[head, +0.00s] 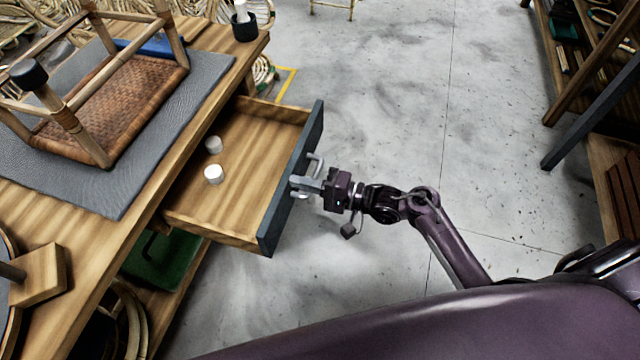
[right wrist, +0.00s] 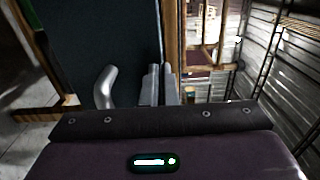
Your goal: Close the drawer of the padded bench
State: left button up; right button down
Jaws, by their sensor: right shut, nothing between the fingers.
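The drawer (head: 240,185) of the padded bench (head: 145,190) is pulled out, with its wooden inside showing and a dark front panel (head: 292,180). A grey handle (head: 314,164) sits on the front panel. My right gripper (head: 298,184) is shut and empty at the outer face of the panel, by the handle; I cannot tell if it touches. In the right wrist view the dark panel (right wrist: 95,45), the curved handle (right wrist: 104,86) and my finger tips (right wrist: 160,82) show close together. My left gripper is not in view.
Two small white cylinders (head: 213,174) lie in the drawer. An upturned rattan stool (head: 120,95) rests on the grey pad (head: 190,95). A green box (head: 160,258) stands below the bench top. The floor (head: 400,90) right of the drawer is clear; a shelf (head: 600,130) stands far right.

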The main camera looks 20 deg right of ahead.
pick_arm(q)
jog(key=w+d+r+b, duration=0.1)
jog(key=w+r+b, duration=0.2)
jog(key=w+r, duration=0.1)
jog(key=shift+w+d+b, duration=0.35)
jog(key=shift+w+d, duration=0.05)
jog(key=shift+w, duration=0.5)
pick_arm(e)
jog(key=x, duration=2.1)
jog(key=shift+d, duration=0.1)
